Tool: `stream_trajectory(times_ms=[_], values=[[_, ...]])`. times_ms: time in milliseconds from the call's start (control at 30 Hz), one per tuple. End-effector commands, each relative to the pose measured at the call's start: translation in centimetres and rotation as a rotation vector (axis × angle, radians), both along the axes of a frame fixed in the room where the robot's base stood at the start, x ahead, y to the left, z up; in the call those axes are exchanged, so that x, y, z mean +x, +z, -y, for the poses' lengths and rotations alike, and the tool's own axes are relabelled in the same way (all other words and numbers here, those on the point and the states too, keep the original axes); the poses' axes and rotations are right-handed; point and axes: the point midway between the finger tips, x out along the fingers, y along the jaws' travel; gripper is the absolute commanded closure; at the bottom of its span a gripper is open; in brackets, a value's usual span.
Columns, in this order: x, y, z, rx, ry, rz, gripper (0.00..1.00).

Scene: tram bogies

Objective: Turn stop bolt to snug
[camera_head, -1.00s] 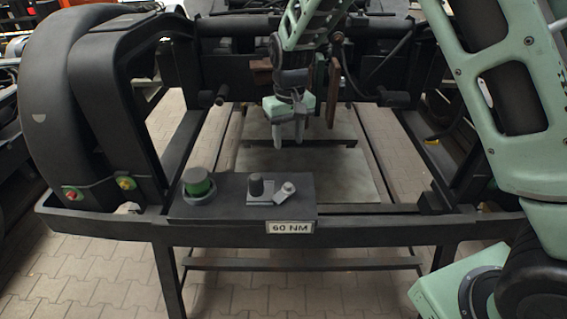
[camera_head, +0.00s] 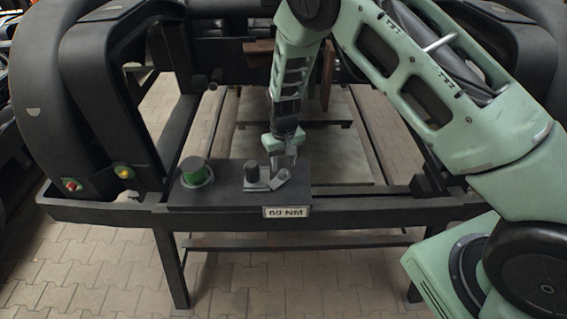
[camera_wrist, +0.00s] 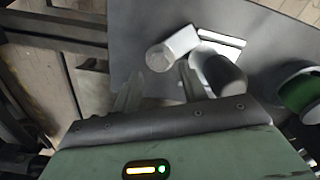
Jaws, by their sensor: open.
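The stop bolt appears to be the pale grey bolt (camera_head: 282,176) at the right of a small light bracket on the dark box. In the wrist view the pale bolt (camera_wrist: 172,48) lies just beyond my fingertips, its round end facing left and toward me. My gripper (camera_head: 283,163) points down over the box, close behind the bolt. In the wrist view my gripper (camera_wrist: 160,72) is open, with nothing between its fingers. The right finger is near the bolt and the black knob (camera_wrist: 224,76); whether it touches either I cannot tell.
The dark box (camera_head: 225,195) sits on the frame's front rail, near a "60 NM" label (camera_head: 286,212). A green button (camera_head: 195,171) stands at its left, also in the wrist view (camera_wrist: 300,92). The black knob (camera_head: 251,172) is beside the bolt. Dark curved covers (camera_head: 45,95) rise at left.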

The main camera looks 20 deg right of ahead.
Motion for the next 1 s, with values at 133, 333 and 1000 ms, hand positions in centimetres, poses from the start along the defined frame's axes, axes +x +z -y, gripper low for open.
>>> stream_trajectory(times_ms=[133,333,1000], values=[[0.0,-1.6,0.0,0.000,0.001,-0.001,0.57],[0.0,-2.7,0.0,0.000,0.000,0.000,0.57],[0.0,-2.8,0.0,0.000,-0.014,0.000,1.00]])
